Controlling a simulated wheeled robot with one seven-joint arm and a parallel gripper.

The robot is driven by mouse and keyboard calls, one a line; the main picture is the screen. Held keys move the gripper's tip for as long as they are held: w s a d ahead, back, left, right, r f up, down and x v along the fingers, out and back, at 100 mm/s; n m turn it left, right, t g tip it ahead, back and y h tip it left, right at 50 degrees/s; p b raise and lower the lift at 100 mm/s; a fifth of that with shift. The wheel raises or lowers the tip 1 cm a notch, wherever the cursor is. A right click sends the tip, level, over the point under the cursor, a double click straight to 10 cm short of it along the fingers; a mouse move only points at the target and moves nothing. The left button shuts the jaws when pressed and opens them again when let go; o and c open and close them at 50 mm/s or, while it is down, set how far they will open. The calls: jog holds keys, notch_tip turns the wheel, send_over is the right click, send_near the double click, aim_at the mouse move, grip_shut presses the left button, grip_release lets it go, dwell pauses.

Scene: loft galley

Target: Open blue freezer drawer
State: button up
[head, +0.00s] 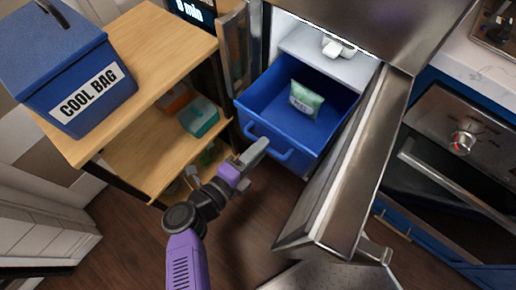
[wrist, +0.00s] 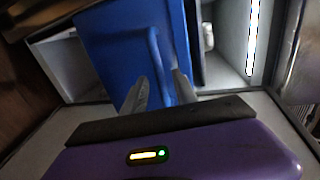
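The blue freezer drawer (head: 318,142) stands pulled out of the freezer, with its inside visible from above. Its blue bar handle (head: 283,154) is on the front face. A green bag (head: 306,98) lies inside the drawer. My gripper (head: 258,150) is at the left end of the handle. In the wrist view, the handle (wrist: 156,55) runs between the two fingers of my gripper (wrist: 160,88). The fingers are apart, with a gap showing around the bar, and I see no firm contact.
The steel freezer door (head: 345,165) stands open to the right of the drawer. A wooden shelf unit (head: 150,75) with a blue cool bag (head: 75,75) and a teal container (head: 199,118) is on the left. Open floor (head: 255,235) lies in front.

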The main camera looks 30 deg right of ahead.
jog(key=shift+a, duration=0.1)
jog(key=v, duration=0.7)
jog(key=shift+a, duration=0.25)
jog(key=shift+s+r, duration=0.1)
